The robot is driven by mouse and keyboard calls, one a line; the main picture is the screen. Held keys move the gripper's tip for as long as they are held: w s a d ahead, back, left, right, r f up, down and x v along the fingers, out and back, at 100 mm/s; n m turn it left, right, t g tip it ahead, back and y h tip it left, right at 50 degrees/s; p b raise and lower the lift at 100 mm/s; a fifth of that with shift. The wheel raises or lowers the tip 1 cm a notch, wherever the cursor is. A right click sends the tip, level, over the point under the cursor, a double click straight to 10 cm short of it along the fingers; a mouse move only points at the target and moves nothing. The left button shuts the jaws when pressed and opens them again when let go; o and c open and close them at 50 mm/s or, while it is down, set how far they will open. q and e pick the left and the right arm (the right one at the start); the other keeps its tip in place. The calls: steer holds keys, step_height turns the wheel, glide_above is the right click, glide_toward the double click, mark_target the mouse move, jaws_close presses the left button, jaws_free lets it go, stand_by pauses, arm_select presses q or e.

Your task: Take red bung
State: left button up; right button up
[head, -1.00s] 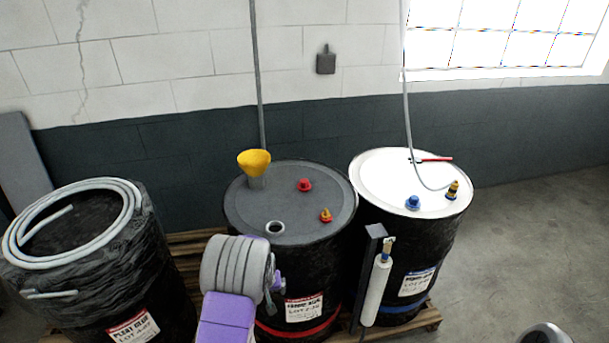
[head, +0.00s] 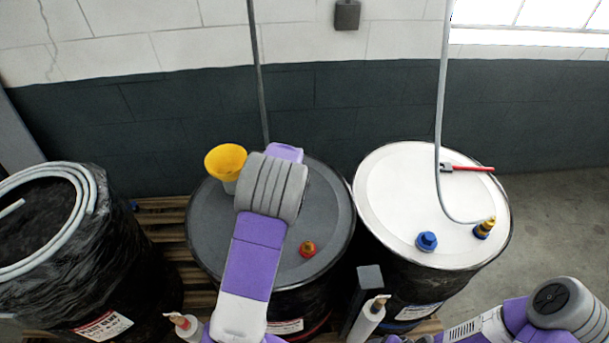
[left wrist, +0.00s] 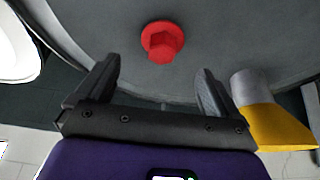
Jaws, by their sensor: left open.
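The red bung (left wrist: 162,42) shows in the left wrist view as a hexagonal plug seated on the dark grey drum lid (left wrist: 225,35). My left gripper (left wrist: 157,82) is open and empty, its two fingers apart. In that view the bung lies ahead of and between the finger lines, clear of both fingers. In the head view my left arm covers the bung, and its fingers are hidden. The grey drum lid (head: 213,225) is under that arm. My right arm enters at the lower right, with no gripper fingers visible.
A yellow funnel (head: 225,160) stands beside my left wrist. The white-topped drum (head: 385,190) at right carries a blue bung (head: 427,241) and a hose (head: 439,130). A wrapped drum (head: 90,255) stands left.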

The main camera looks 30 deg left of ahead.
arm_select(q)
steer(key=shift+a+f, duration=0.2)
steer(key=shift+f, duration=0.3)
steer(key=p+x, duration=0.1)
steer(key=x, duration=0.5)
steer(key=shift+d+f, duration=0.1)
steer(key=shift+c, duration=0.3)
steer(key=c, duration=1)
